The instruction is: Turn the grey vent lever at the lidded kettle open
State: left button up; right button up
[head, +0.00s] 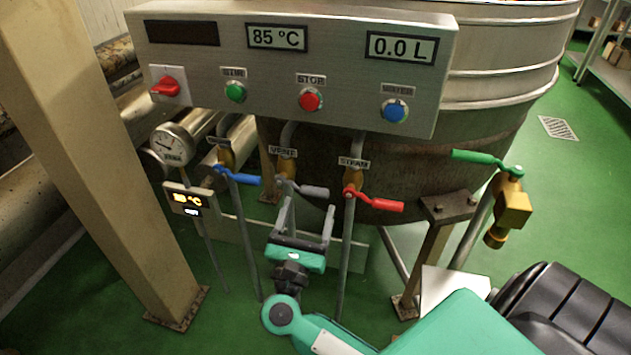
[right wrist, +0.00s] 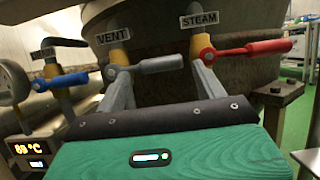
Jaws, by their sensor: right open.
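The grey vent lever (head: 309,190) sits on a brass valve under the "VENT" label, on a pipe in front of the kettle (head: 480,95). Its handle points right, roughly level. It also shows in the right wrist view (right wrist: 150,66), beyond the fingers. My right gripper (head: 309,207) is open and empty, just below the lever, fingers pointing up toward it. In the right wrist view its fingertips (right wrist: 163,72) stand to either side of the lever's handle. I cannot tell whether either finger touches it. My left gripper is out of view.
A blue lever (head: 240,179) is close on the left and a red steam lever (head: 375,201) close on the right. The control panel (head: 300,65) with buttons hangs above. A green-handled brass valve (head: 512,205) is at right. A beige post (head: 95,150) stands left.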

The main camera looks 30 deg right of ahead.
aim_at(313, 195)
jog(key=x, duration=0.7)
jog(key=shift+w+d+r, duration=0.1)
jog(key=shift+d+r, duration=0.05)
